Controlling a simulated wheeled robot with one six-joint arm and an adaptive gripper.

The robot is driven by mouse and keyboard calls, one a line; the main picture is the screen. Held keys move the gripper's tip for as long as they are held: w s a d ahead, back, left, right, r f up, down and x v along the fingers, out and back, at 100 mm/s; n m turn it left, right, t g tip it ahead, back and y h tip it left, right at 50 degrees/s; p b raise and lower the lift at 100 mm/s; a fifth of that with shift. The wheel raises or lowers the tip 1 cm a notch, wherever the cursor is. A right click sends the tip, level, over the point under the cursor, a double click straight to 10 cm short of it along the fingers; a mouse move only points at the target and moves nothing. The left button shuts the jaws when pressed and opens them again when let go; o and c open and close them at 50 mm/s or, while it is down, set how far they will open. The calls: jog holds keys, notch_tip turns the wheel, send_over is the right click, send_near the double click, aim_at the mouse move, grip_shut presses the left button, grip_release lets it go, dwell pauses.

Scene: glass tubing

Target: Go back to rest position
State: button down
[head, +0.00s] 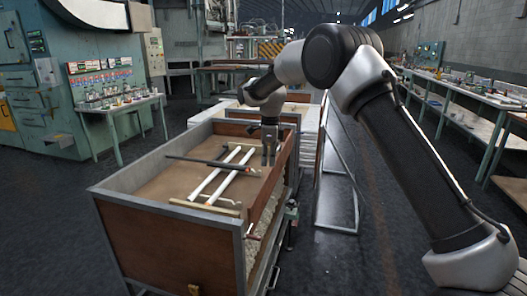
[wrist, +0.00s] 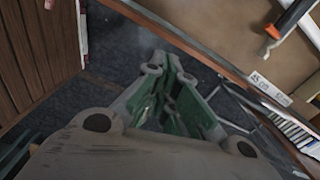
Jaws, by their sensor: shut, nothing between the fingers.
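My gripper (head: 268,163) hangs from my arm over the right side of the wooden crate (head: 165,245), with its fingertips pointing down. Its fingers are together with nothing between them. In the wrist view my gripper (wrist: 165,65) shows grey and green fingers converging above a dark floor. Two white tubes (head: 216,177) lie slantwise in the crate, to the left of my gripper and apart from it. A dark bar (head: 205,163) lies across them.
In the wrist view a label reading 45 cm (wrist: 270,89) and an orange-and-dark item (wrist: 290,18) show at the right. A metal frame (head: 338,229) stands right of the crate. A workbench (head: 470,97) lines the right wall; dark floor lies open in front.

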jog(key=s+d+f+n+g, duration=0.1)
jog(key=s+d+n, duration=0.6)
jog(key=n, duration=0.4)
jog(key=s+d+r+n+t, duration=0.1)
jog(key=s+d+r+n, duration=0.1)
jog(key=s+d+r, duration=0.3)
jog(key=s+d+r+n+t, duration=0.2)
jog(key=s+d+r, duration=0.4)
jog(key=s+d, duration=0.5)
jog(key=s+d+r+n+t, duration=0.2)
jog(key=s+d, duration=0.7)
jog(key=s, duration=1.1)
notch_tip(320, 180, up, 4)
jog(key=shift+s+n, duration=0.4)
jog(key=shift+n, duration=0.6)
